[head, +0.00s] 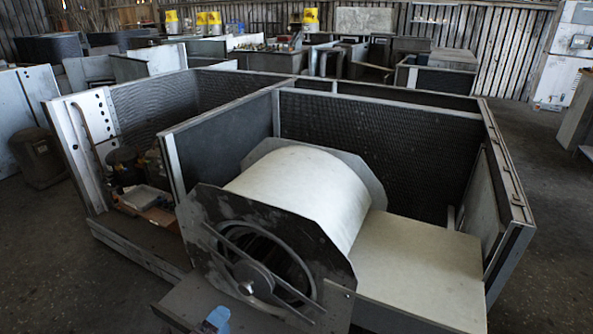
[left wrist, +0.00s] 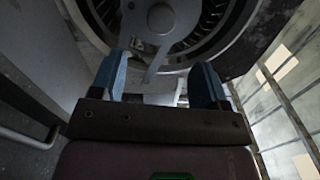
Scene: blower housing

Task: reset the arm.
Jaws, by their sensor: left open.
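The blower housing (head: 305,195) is a pale drum between dark end plates, inside an open metal enclosure. Its round inlet (head: 258,270) has a central hub and a crossing bar, and faces the front. My left gripper (head: 217,319) shows only as a small blue part at the bottom edge of the head view. In the left wrist view, its two blue fingers (left wrist: 160,68) are apart with nothing held between them. The blower inlet (left wrist: 212,30), with its fins and hub, lies beyond the fingertips. I cannot tell the exact gap. My right gripper is not in view.
Enclosure panels (head: 380,105) stand behind the blower, and a flat pale panel (head: 420,265) is at its right. A side compartment (head: 140,200) at left holds small parts. Open floor (head: 555,220) lies to the right.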

